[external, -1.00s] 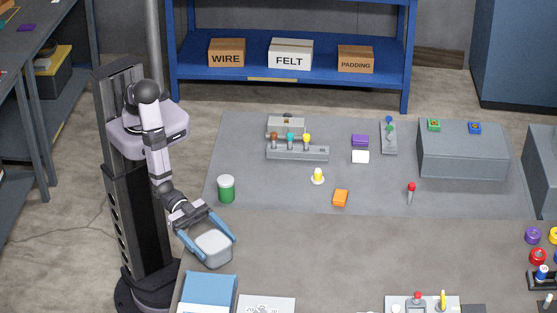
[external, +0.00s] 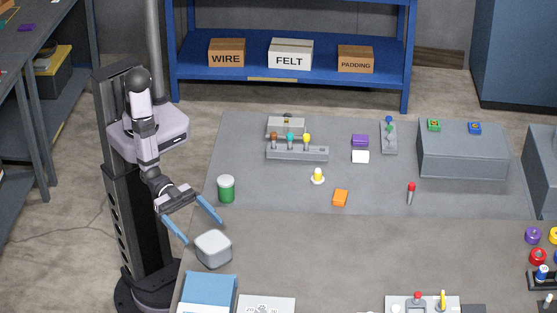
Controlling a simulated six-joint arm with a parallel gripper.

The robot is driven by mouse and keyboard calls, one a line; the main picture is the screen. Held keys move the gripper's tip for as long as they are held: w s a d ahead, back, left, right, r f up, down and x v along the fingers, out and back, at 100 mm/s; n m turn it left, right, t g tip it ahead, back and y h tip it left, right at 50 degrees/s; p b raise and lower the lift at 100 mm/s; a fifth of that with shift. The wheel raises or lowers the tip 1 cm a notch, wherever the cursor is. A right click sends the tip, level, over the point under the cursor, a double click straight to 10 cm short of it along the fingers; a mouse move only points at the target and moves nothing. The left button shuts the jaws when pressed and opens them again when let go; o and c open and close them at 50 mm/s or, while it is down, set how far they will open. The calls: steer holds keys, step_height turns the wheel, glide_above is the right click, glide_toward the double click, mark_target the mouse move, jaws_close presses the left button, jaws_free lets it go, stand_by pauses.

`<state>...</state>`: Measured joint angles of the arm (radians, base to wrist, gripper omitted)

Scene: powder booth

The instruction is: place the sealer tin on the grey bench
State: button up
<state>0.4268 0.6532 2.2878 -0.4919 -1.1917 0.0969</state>
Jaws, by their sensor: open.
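A pale grey, rounded, box-like tin (external: 213,250) sits upright on the near left part of the grey bench (external: 330,250). No label is readable on it, but it fits the sealer tin. My gripper (external: 202,232) is open and empty. Its two blue fingers are spread wide just behind and above the tin, apart from it as far as I can see. A green can with a white lid (external: 226,190) stands behind it, right of my gripper.
A blue box (external: 208,293) stands close in front of the tin. The bench right of the tin is clear.

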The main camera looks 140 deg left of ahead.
steer(key=shift+s+d+r+b, duration=0.1)
steer(key=shift+s+r+b, duration=0.15)
steer(key=shift+s, duration=1)
steer(key=shift+s+r+b, duration=0.15)
steer(key=shift+s+r, duration=0.1)
steer(key=shift+s, duration=1)
steer(key=shift+s+a+f+g, duration=0.1)
steer(key=shift+a+f+g, duration=0.25)
steer(key=shift+f+g, duration=0.4)
steer(key=s+g, duration=0.1)
steer(key=s+a+f+g+h, duration=0.1)
steer(key=s+g, duration=0.1)
steer(key=g, duration=0.1)
steer(key=shift+a+f+m, duration=0.15)
steer(key=shift+f+m, duration=0.2)
steer(key=shift+m, duration=0.05)
steer(key=s+a+f+g, duration=0.1)
steer(key=s+a+g, duration=0.4)
steer(key=s, duration=0.6)
steer(key=s+a+f+g, duration=0.1)
steer(key=s+a+g, duration=0.3)
steer(key=s, duration=0.7)
steer(key=shift+a+g, duration=0.4)
steer(key=shift+g, duration=0.25)
